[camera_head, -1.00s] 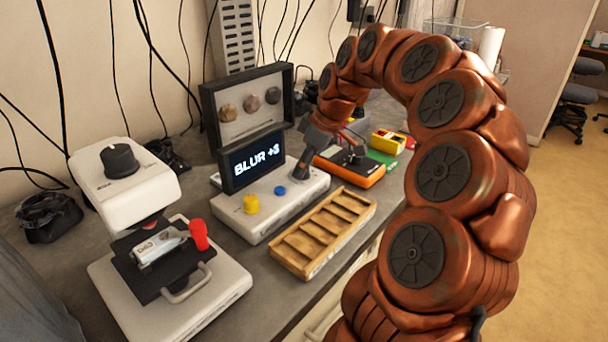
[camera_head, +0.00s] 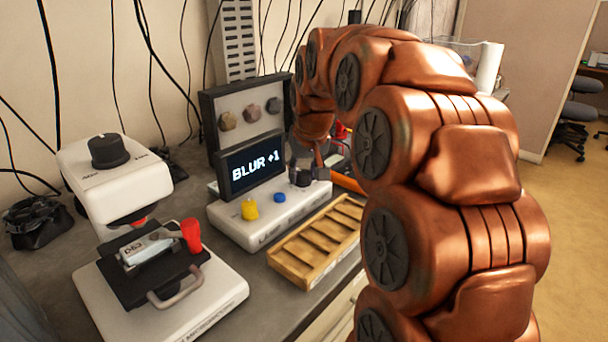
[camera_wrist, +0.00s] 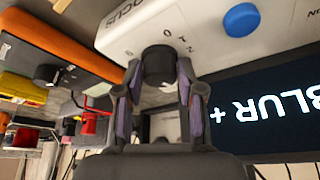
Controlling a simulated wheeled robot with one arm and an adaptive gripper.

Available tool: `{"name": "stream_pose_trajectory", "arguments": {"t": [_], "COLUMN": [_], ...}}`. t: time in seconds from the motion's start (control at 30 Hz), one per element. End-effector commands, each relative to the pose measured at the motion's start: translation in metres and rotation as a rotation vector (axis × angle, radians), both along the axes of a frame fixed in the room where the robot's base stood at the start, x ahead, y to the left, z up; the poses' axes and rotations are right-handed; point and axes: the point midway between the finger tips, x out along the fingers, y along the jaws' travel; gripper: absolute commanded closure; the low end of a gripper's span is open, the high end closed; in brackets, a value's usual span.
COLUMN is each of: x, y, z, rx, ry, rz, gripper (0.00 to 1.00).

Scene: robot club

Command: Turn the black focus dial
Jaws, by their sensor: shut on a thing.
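The black focus dial (camera_wrist: 157,62) stands on the right end of a white console (camera_head: 236,232), by the printed word FOCUS in the wrist view. My gripper (camera_wrist: 159,78) is shut on the dial, one finger on each side of it. In the head view my gripper (camera_head: 303,165) is over the console's right end, and it and my arm partly hide the dial. The console's screen (camera_head: 252,165) reads "BLUR +1".
A blue button (camera_head: 280,197) and a yellow knob (camera_head: 250,210) sit left of the dial. A wooden slotted tray (camera_head: 318,240) lies in front. A white microscope (camera_head: 115,180) with its own black knob stands left. An orange device (camera_wrist: 60,42) is close beside the console.

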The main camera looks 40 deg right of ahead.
Motion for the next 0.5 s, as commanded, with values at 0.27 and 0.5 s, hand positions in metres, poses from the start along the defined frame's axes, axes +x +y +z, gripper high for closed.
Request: {"name": "stream_pose_trajectory", "arguments": {"t": [0.27,0.5], "x": [0.0006,0.0010], "y": [0.0002,0.0009], "z": [0.0002,-0.0002], "rx": [-0.003,-0.002], "ry": [0.000,0.001], "rz": [-0.239,-0.389], "gripper": [0.97,0.97]}}
